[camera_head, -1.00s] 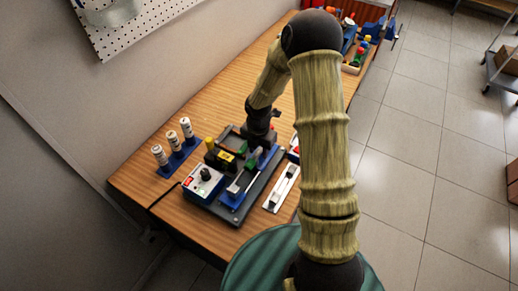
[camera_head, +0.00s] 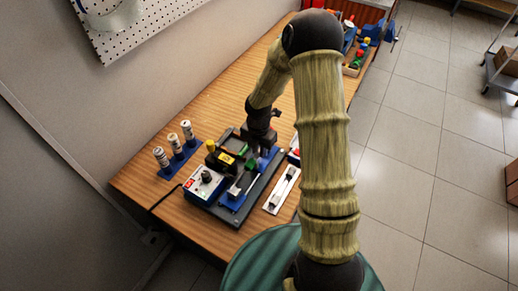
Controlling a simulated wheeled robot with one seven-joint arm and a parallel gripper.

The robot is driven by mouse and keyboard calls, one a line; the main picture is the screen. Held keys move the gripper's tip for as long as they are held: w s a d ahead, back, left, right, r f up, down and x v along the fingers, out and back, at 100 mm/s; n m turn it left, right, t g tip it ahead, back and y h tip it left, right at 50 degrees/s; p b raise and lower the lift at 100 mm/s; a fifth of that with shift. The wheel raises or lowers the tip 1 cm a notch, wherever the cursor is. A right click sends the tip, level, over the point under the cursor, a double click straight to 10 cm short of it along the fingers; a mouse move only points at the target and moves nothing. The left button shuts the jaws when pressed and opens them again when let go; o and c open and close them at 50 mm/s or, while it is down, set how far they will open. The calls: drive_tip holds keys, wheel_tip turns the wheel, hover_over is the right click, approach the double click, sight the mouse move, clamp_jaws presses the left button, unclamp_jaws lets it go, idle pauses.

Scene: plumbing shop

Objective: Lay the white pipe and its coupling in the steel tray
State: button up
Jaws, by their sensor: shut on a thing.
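My gripper (camera_head: 259,154) points down over the far part of a dark fixture board (camera_head: 268,186) on the wooden bench. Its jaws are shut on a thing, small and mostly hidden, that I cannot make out. Below it on the board are a green part (camera_head: 248,163) and a blue block with a pale piece (camera_head: 236,189). I cannot tell whether the pale piece is the white pipe, and I cannot pick out the coupling. A narrow light metal tray (camera_head: 283,189), with small dark marks inside, lies just right of the board.
Several white cylinders (camera_head: 174,143) stand in a blue rack at left. Bare bench (camera_head: 180,203) shows at the front. Coloured items crowd the far end.

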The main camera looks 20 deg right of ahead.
drive_tip(key=shift+r+p, duration=2.6)
drive_tip(key=shift+r, duration=0.45)
drive_tip(key=shift+r, duration=0.1)
